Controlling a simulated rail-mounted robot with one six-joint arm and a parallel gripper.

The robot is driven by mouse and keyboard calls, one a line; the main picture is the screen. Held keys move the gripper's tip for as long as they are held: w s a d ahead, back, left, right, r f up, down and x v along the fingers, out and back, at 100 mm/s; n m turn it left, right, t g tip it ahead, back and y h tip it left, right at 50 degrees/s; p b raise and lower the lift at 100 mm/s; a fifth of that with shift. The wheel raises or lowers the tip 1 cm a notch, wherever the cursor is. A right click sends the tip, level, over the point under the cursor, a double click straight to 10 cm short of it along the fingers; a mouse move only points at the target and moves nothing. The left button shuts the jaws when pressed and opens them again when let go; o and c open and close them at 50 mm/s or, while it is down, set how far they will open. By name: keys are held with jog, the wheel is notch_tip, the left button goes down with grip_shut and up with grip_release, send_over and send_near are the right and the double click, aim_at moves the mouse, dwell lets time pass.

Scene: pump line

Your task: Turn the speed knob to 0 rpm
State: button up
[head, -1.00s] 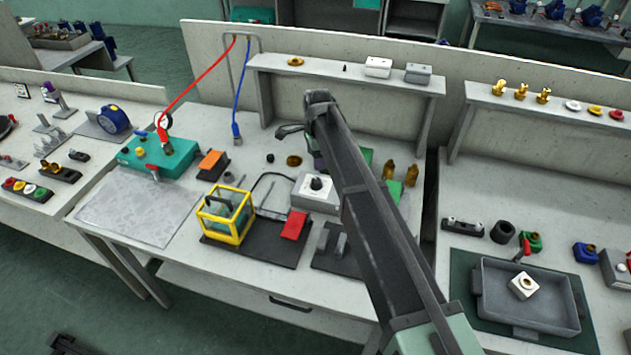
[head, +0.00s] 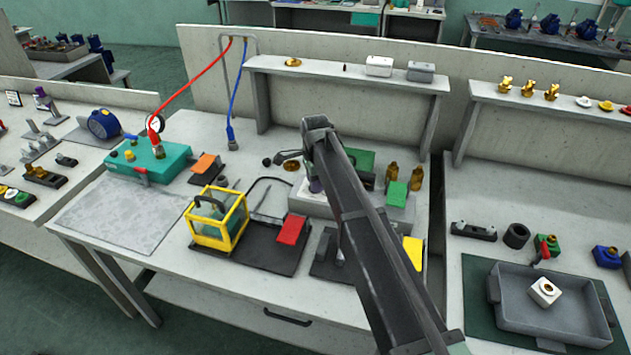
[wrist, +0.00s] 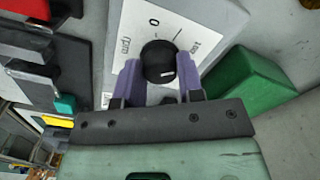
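The speed knob (wrist: 158,62) is a round black knob on a white dial plate (wrist: 190,22) in the wrist view. A 0 and a line mark show on the plate beyond the knob. My gripper (wrist: 159,75) has two purple fingers, one on each side of the knob with it between them. The fingers look open; whether they touch the knob is hard to tell. In the head view the grey control box (head: 390,208) is partly behind my arm, and the knob is hidden there.
A green block (wrist: 243,85) stands close to the right of the dial plate in the wrist view. In the head view, a yellow-framed guard box (head: 216,218) and a red block (head: 291,229) stand left of the control box.

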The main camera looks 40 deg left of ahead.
jog(key=shift+n, duration=0.3)
jog(key=shift+c, duration=0.4)
jog(key=n, duration=0.2)
jog(key=shift+n, duration=0.3)
jog(key=n, duration=0.4)
jog(key=shift+n, duration=0.3)
jog(key=n, duration=0.4)
jog(key=shift+n, duration=2)
jog(key=o, duration=0.9)
jog(key=shift+o, duration=0.2)
